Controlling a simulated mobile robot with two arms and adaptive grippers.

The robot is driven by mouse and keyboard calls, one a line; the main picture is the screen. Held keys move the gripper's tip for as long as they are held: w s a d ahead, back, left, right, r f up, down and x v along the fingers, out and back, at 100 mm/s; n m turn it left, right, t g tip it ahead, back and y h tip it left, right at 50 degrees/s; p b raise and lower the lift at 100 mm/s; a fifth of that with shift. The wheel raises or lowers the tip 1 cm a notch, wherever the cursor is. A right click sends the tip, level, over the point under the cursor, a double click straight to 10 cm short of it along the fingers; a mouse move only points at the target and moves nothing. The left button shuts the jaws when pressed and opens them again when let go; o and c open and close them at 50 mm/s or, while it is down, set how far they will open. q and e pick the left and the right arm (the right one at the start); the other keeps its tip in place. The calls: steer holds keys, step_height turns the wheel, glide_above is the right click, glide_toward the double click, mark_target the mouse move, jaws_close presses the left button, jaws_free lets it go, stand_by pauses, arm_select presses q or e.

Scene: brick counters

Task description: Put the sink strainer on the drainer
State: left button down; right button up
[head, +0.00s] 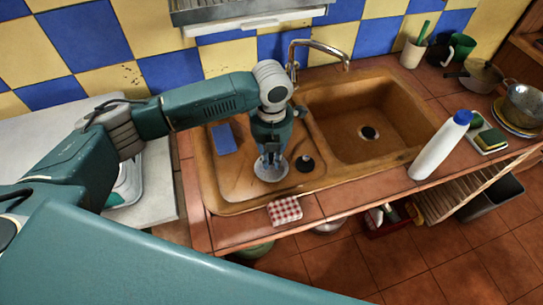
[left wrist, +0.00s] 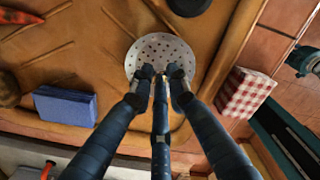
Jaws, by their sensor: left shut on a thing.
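The sink strainer (head: 269,175) is a round, perforated metal disc with an upright middle part. My left gripper (head: 270,156) points down over it and is shut on that middle part. In the left wrist view the gripper's fingers (left wrist: 161,76) close in front of the strainer (left wrist: 158,48), hiding its centre. The strainer is over the ribbed brown drainer (head: 232,190), left of the sink basin. It is low, at or just above the surface; I cannot tell whether it touches. My right gripper is not in view.
A black plug (head: 305,163) lies just right of the strainer. A blue sponge (head: 224,138) lies at the drainer's back left. A checkered cloth (head: 285,211) lies on the front edge. The basin (head: 360,105) and tap (head: 318,46) are to the right. A white bottle (head: 440,148) stands farther right.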

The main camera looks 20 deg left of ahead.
mark_target(272, 162)
arm_select(q)
steer(key=shift+f, duration=0.15)
steer(key=c, duration=1.7)
jaws_free()
step_height(272, 162, up, 12)
steer(key=b, duration=0.2)
steer(key=shift+b, duration=0.4)
